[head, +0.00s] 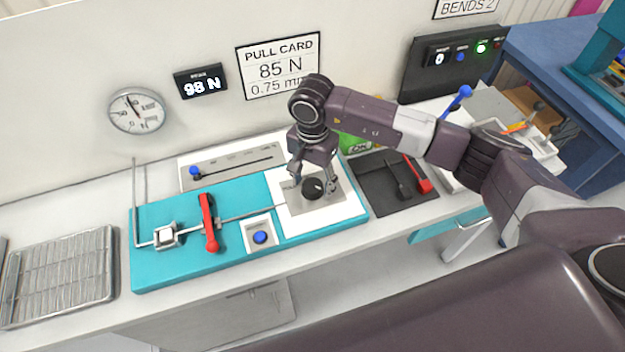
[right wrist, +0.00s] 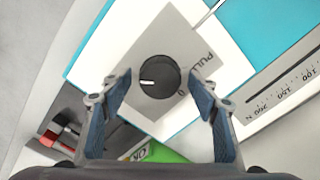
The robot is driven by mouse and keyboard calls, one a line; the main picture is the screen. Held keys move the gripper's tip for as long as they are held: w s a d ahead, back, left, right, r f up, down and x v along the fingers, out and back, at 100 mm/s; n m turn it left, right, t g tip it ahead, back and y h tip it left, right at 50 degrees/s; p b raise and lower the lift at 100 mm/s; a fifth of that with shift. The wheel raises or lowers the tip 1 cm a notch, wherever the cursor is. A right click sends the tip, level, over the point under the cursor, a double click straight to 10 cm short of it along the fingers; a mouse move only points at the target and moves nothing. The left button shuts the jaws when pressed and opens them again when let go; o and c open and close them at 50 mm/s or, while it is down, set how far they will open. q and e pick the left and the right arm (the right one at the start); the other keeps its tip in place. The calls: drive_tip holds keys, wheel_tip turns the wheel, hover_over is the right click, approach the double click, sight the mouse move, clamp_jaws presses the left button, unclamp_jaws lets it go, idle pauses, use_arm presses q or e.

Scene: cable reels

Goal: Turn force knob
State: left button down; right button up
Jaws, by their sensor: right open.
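The force knob (head: 312,189) is a black round knob on a grey plate set in a white panel of the teal fixture (head: 160,272). In the right wrist view the knob (right wrist: 160,76) shows a white pointer mark on its left half. My right gripper (head: 314,186) is over the knob from above. Its two blue-padded fingers are open, one on each side of the knob, with gaps between pads and knob. The display (head: 201,83) reads 98 N and the pull card (head: 279,66) reads 85 N, 0.75 mm. My left gripper is not in view.
A red-handled lever (head: 209,222) and a blue button (head: 260,237) sit on the fixture left of the knob. A slider scale (head: 232,165) lies behind. A dark tray (head: 390,185) with red and black tools stands right. A wire rack (head: 60,275) is far left.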

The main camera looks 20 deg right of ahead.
drive_tip(key=c, duration=1.2)
drive_tip(key=shift+o, duration=0.2)
drive_tip(key=shift+w+f+m+b, duration=0.15)
drive_tip(key=shift+m+b, duration=0.35)
drive_tip(key=shift+b, duration=0.25)
drive_tip(key=m+b, duration=0.8)
drive_tip(key=shift+m, duration=0.3)
drive_tip(key=shift+m+b, duration=1.35)
drive_tip(key=shift+m, duration=0.75)
drive_tip(key=shift+r, duration=0.2)
drive_tip(key=o, duration=1.2)
drive_tip(key=shift+c, duration=0.2)
